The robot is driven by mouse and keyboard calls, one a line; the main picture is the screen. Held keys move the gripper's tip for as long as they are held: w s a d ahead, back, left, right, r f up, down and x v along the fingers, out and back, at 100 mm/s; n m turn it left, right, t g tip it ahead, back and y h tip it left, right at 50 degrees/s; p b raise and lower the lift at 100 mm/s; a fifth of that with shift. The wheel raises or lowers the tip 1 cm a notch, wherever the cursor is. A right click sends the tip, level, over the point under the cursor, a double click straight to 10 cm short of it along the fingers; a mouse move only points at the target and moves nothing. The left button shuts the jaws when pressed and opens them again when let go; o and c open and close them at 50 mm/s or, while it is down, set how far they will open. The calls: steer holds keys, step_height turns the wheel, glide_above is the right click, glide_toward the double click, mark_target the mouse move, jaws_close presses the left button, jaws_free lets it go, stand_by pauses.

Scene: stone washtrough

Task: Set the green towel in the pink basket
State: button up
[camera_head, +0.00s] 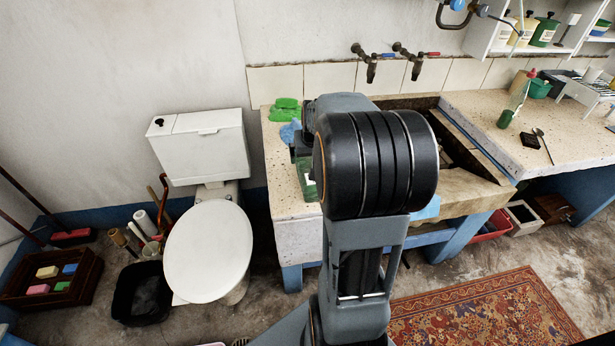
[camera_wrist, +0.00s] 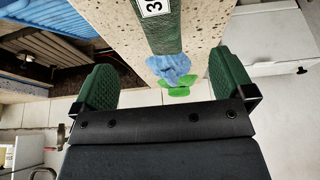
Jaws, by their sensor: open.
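A bright green folded cloth (camera_head: 285,109), which looks like the green towel, lies on the speckled stone counter (camera_head: 283,205) near the wall. It also shows in the wrist view (camera_wrist: 179,91), beyond a crumpled blue cloth (camera_wrist: 170,66). My gripper (camera_wrist: 160,58) is open, its dark green pads wide apart with nothing held between them. It points down over the counter, and both cloths appear between the pads in that view. In the head view my arm hides most of the gripper. I cannot make out a pink basket for certain; a red bin (camera_head: 492,228) is partly visible under the trough.
A dark green labelled item (camera_wrist: 160,28) lies on the counter near the blue cloth. A toilet (camera_head: 208,250) stands left of the counter. The stone trough (camera_head: 462,195) is to the right, taps (camera_head: 370,62) above. A patterned rug (camera_head: 485,312) covers the floor.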

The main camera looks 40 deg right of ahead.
mark_target(308, 169)
steer(key=x, duration=1.1)
steer(key=shift+f, duration=0.15)
steer(key=shift+s, duration=0.1)
steer(key=c, duration=1.2)
steer(key=shift+o, duration=0.2)
steer(key=shift+r, duration=0.2)
